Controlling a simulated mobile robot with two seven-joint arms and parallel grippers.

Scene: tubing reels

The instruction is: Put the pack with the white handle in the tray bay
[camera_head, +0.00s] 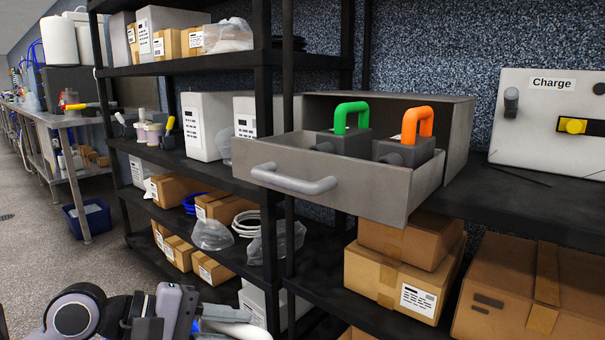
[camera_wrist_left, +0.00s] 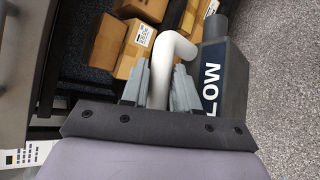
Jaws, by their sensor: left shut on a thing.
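My left gripper (camera_wrist_left: 157,85) is shut on the white handle (camera_wrist_left: 170,50) of a dark grey pack (camera_wrist_left: 234,68). The pack's visible face carries the letters "LOW". In the head view my left gripper is at the bottom edge, with part of the white handle (camera_head: 236,329) beside it; most of the pack is out of frame there. An open grey drawer-like tray (camera_head: 366,201) on the shelf holds a pack with a green handle (camera_head: 341,118) and a pack with an orange handle (camera_head: 408,124). The tray's floor is mostly hidden by its front wall. My right gripper is out of view.
A white panel marked "Charge" (camera_head: 545,140), with a yellow knob (camera_head: 573,125), stands right of the tray. The tray's pull handle (camera_head: 292,182) juts forward. Cardboard boxes (camera_head: 400,275) fill the shelf below. Open floor (camera_head: 60,235) lies left of the shelves.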

